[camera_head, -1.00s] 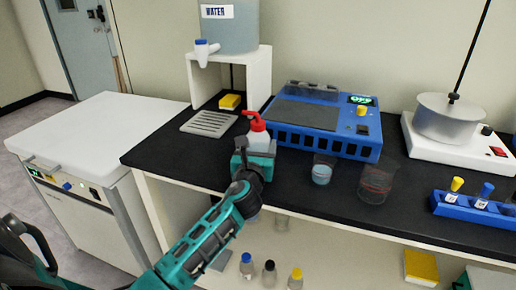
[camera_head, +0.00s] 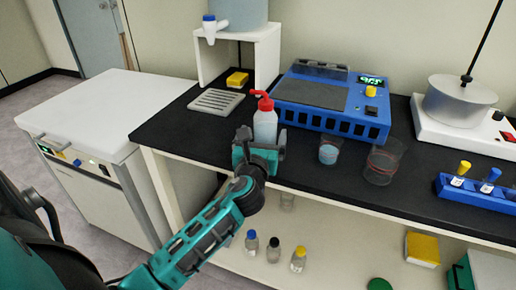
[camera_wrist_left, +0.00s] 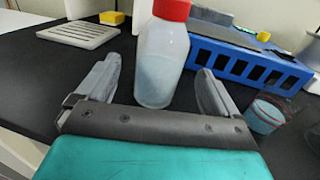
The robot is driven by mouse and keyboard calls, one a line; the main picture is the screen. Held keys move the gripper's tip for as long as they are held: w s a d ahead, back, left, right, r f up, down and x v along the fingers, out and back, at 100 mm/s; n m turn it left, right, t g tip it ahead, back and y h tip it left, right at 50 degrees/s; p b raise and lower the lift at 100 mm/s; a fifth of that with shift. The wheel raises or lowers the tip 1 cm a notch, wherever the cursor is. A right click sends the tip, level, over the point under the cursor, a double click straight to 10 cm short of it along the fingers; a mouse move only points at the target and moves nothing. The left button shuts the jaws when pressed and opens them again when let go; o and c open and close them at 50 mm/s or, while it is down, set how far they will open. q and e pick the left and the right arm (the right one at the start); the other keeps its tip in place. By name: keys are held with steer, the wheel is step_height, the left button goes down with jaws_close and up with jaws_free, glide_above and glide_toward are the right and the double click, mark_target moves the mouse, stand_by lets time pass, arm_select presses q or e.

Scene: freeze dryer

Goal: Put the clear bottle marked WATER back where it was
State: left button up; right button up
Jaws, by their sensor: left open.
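A clear bottle (camera_head: 265,127) with a red cap and spout stands upright on the black bench top, left of the blue device. No marking is readable on it. It also shows in the left wrist view (camera_wrist_left: 160,65), its spout cut off by the top edge. My left gripper (camera_head: 262,146) is open at the near side of the bottle, close to the bench's front edge. In the left wrist view its fingers (camera_wrist_left: 160,82) appear on either side of the bottle, with gaps on both sides. My right gripper is not in view.
A grey slotted tray (camera_head: 216,101) and yellow sponge (camera_head: 237,79) lie behind the bottle. The blue device (camera_head: 333,104), a beaker of blue liquid (camera_head: 329,150) and a larger beaker (camera_head: 382,163) stand to its right. A white stand (camera_head: 266,57) rises behind.

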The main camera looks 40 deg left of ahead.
arm_select(q)
steer(key=v, duration=0.7)
stand_by(0.4)
